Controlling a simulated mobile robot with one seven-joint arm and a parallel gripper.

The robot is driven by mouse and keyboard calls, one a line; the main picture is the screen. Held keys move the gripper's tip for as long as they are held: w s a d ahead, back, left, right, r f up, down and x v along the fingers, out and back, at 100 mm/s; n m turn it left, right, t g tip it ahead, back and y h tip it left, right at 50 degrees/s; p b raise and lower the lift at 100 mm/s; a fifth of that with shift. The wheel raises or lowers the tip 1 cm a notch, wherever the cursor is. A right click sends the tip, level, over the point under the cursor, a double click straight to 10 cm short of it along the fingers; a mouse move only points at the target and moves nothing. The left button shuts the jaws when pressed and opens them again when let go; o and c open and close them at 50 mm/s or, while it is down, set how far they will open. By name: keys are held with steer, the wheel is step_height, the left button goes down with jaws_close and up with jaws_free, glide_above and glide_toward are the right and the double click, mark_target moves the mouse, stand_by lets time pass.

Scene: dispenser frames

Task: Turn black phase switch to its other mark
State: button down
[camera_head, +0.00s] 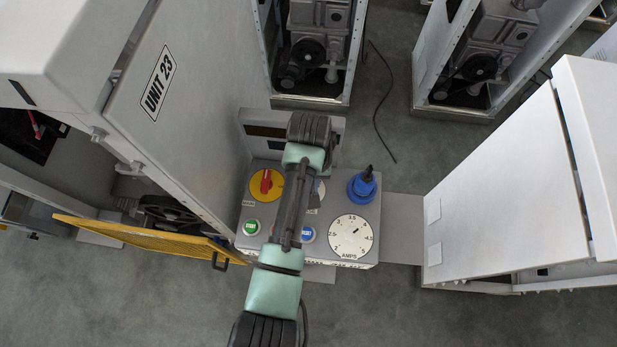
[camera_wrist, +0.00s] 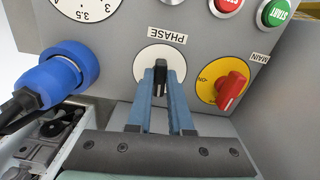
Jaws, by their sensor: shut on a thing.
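The black phase switch (camera_wrist: 160,80) is a narrow knob on a round white dial (camera_wrist: 174,53) below an upside-down PHASE label in the wrist view. My gripper (camera_wrist: 161,76) has its two blue fingers on either side of the knob, shut on it. The knob lies roughly upright in that picture; its marks are too covered or small to read. In the head view a sliver of the white dial (camera_head: 320,188) shows beside my arm, which hides the knob and my fingers.
The grey panel (camera_head: 343,190) also bears a yellow dial with red MAIN switch (camera_head: 266,183), blue plug (camera_head: 362,186), AMPS dial (camera_head: 350,237), green START button (camera_head: 251,227) and blue button (camera_head: 308,234). The UNIT 23 cabinet (camera_head: 190,110) and yellow mesh door (camera_head: 140,238) stand left.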

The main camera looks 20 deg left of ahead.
steer(key=n+p, duration=0.1)
steer(key=n, duration=0.3)
steer(key=shift+w+d+r+p, duration=0.1)
steer(key=shift+d+p, duration=0.05)
steer(key=shift+p, duration=0.15)
steer(key=shift+w+n+p, duration=0.1)
steer(key=shift+n+p, duration=0.25)
steer(key=shift+n, duration=1.35)
steer(key=c, duration=0.8)
jaws_free()
step_height(320, 180, up, 13)
steer(key=shift+f, duration=0.1)
